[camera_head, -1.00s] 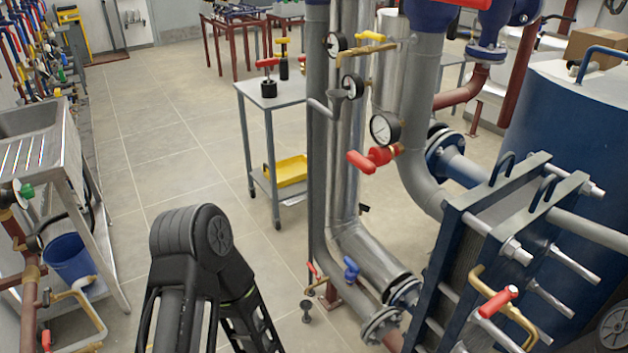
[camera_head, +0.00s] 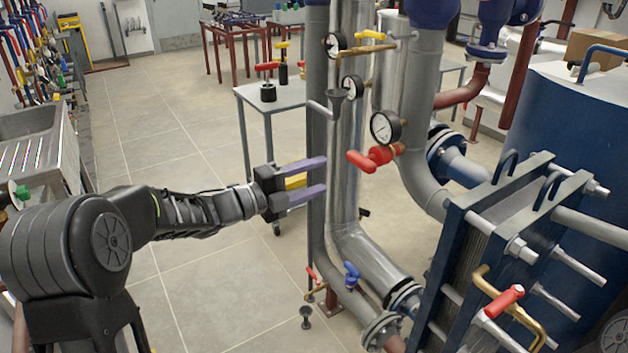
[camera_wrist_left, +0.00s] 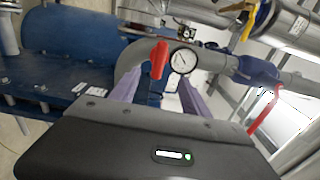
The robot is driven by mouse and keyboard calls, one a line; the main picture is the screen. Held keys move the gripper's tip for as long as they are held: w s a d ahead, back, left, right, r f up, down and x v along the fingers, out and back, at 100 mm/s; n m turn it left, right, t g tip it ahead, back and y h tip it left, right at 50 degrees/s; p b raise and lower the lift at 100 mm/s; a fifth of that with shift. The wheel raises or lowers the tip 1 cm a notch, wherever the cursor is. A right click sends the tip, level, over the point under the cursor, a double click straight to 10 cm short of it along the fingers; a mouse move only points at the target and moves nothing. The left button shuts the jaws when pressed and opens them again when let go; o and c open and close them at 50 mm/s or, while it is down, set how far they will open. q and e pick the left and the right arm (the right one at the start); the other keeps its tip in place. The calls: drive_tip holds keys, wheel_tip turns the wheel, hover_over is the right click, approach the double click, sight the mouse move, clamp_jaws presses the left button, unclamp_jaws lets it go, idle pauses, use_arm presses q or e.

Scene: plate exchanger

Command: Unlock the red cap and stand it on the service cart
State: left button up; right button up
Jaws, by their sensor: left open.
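The red cap (camera_head: 377,158), with a bar-like red handle, sits on the pipework just below a round gauge. It also shows in the left wrist view (camera_wrist_left: 159,60), upright beside the gauge, above and between the two fingers. My left gripper (camera_head: 318,174) is open and empty, its purple fingers pointing right at the upright pipes, left of the cap and a little lower in the picture. In the left wrist view my left gripper (camera_wrist_left: 158,92) has its fingers apart. The service cart (camera_head: 284,98) stands behind, partly hidden by the pipes and my gripper. My right gripper is out of view.
On the cart stand black pieces with a red handle (camera_head: 267,85) and a yellow handle (camera_head: 282,65). Upright pipes (camera_head: 345,140), several gauges (camera_head: 385,127) and the blue plate exchanger (camera_head: 500,240) crowd the right. The floor at left is clear.

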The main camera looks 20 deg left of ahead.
sight(356, 164)
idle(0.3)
use_arm(q)
drive_tip(key=p+x, duration=0.1)
drive_tip(key=x, duration=0.5)
drive_tip(key=shift+w+d+p, duration=0.2)
drive_tip(key=shift+d+p, duration=0.05)
drive_tip(key=shift+p, duration=0.1)
drive_tip(key=b+x, duration=0.1)
drive_tip(key=x, duration=0.2)
drive_tip(key=shift+w+f, duration=0.15)
drive_tip(key=shift+w+d, duration=0.4)
drive_tip(key=shift+w, duration=0.05)
clamp_jaws()
idle(0.5)
drive_tip(key=shift+b, duration=0.3)
